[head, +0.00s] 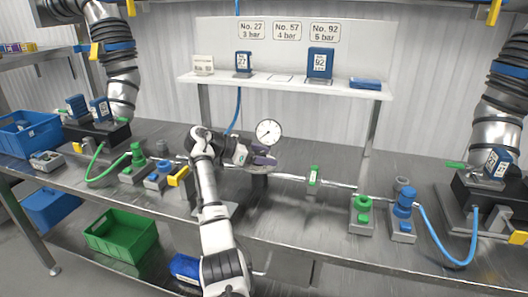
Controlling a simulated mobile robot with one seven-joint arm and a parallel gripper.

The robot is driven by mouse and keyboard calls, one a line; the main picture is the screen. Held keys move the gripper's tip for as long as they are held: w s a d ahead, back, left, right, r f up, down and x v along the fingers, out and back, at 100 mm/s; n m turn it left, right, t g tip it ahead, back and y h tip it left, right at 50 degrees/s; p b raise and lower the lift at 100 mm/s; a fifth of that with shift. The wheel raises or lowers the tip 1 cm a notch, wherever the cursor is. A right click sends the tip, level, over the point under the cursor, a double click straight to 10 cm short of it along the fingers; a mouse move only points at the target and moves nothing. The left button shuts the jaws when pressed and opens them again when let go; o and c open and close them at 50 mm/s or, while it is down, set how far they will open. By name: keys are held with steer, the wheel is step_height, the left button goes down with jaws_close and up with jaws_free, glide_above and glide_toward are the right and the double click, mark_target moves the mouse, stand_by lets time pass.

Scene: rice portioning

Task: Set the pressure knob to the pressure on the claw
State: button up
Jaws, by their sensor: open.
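A round white pressure gauge (268,131) stands on the pipe line at the middle of the table. My white arm reaches up to it, and my gripper (262,157) is open just below and left of the dial. The pressure knob is not clearly visible; my gripper may hide it, and contact cannot be told. Signs on the wall read No. 27, 3 bar (251,31), No. 57, 4 bar (287,31) and No. 92, 6 bar (325,32). I cannot identify the claw with certainty. The blue labels on the left machine (98,108) and right machine (497,162) are too small to read.
A shelf (190,79) holds a blue piece marked 92 (320,63) and a smaller one marked 27 (243,61).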

mark_target(264, 152)
step_height(264, 152, up, 20)
steer(key=b, duration=0.1)
stand_by(0.4)
